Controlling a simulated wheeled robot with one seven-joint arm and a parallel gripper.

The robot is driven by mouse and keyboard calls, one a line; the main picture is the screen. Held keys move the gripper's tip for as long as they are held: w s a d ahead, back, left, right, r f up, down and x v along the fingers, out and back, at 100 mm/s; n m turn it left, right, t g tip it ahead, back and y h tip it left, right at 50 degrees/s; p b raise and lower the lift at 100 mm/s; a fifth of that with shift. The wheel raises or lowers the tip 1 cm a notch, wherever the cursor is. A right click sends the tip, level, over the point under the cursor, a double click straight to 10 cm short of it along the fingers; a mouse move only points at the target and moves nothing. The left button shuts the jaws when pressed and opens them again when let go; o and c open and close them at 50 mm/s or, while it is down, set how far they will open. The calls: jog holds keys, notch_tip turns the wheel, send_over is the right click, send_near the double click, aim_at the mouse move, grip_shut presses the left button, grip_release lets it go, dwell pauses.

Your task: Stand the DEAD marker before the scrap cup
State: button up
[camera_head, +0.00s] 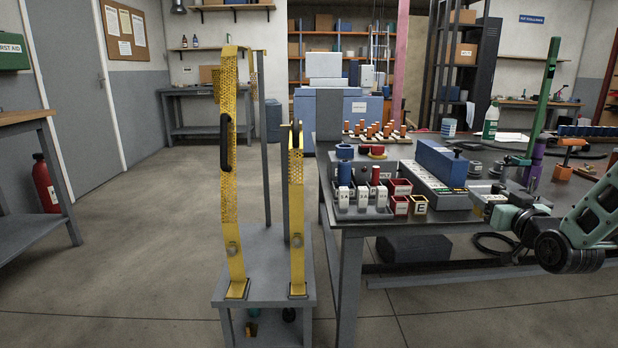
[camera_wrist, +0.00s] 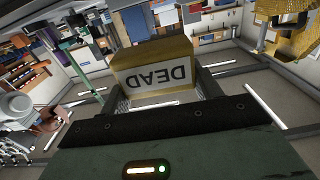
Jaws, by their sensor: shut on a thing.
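The DEAD marker is a tan block (camera_wrist: 150,55) with a white label whose lettering reads upside down in the wrist view. My gripper (camera_wrist: 162,92) is shut on it, with one finger at each side. In the head view my gripper (camera_head: 487,207) is at the right, over or beside the right part of the dark table; its height above the top is hard to tell. I cannot tell which one is the scrap cup.
White lettered tags (camera_head: 363,198) stand in a grey tray left of the cups. A long blue box (camera_head: 441,163) lies behind them. A green post (camera_head: 545,95) rises near my arm. A yellow perforated guard (camera_head: 229,170) stands left of the table, with open floor farther left.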

jog(key=s+a+f, duration=0.4)
jog(key=a+f, duration=0.6)
jog(key=f, duration=0.3)
notch_tip(320, 180, up, 30)
jog(key=p, duration=3)
jog(key=s+f, duration=0.5)
jog(key=f, duration=0.8)
jog(key=s+f, duration=0.4)
jog(key=s, duration=0.6)
jog(key=shift+d+h, duration=0.3)
jog(key=shift+d, duration=0.1)
jog(key=shift+a, duration=0.1)
